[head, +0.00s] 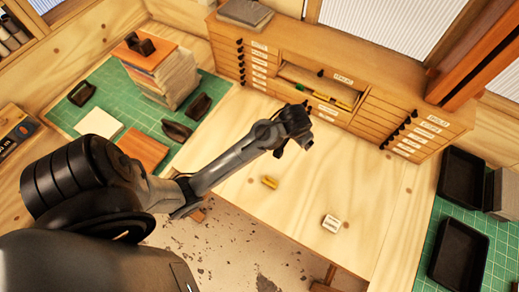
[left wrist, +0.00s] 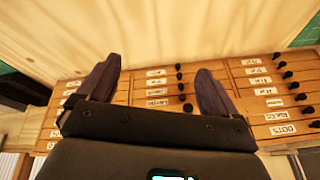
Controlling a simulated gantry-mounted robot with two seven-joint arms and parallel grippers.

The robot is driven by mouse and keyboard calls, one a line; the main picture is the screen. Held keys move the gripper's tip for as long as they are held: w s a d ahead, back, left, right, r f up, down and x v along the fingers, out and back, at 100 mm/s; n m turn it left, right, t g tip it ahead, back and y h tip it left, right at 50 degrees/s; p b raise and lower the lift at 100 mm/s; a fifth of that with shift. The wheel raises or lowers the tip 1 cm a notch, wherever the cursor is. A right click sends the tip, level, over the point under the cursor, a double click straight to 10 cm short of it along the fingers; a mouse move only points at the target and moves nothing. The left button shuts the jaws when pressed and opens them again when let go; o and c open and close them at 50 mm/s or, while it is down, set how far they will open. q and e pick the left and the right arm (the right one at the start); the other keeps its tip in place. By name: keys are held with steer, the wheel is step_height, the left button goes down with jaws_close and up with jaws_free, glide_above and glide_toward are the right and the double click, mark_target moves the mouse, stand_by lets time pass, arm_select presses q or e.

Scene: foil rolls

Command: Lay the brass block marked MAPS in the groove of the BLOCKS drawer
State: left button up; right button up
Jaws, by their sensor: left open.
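A small brass-coloured block (head: 270,182) lies on the bare wood bench; its marking is too small to read. My left gripper (head: 298,130) is open and empty, above the bench in front of the drawer cabinet and beyond the block. Its two spread fingers (left wrist: 158,68) show in the left wrist view, with labelled drawer fronts beyond them. The cabinet (head: 400,75) stands along the back wall. In its middle is an open recess (head: 320,88) holding green and yellow pieces. I cannot make out which drawer is BLOCKS, and no groove is clear. My right gripper is out of view.
A pale lettered block (head: 331,224) lies nearer the front edge. A tall stack of paper (head: 170,80) and dark stamp-like pieces (head: 177,131) stand on the left green mat (head: 75,115). Black trays (head: 459,255) lie at right. The bench between is mostly clear.

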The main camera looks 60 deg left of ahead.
arm_select(q)
steer(key=s+d+m+h, duration=0.1)
steer(key=s+d, duration=0.3)
steer(key=s, duration=0.6)
steer(key=s+d+f+m+h, duration=0.1)
steer(key=s+d+m, duration=0.2)
steer(key=s, duration=0.7)
steer(key=d, duration=0.2)
steer(key=shift+s+d+f, duration=0.2)
steer(key=shift+d+f, duration=0.1)
steer(key=shift+r+p, duration=0.7)
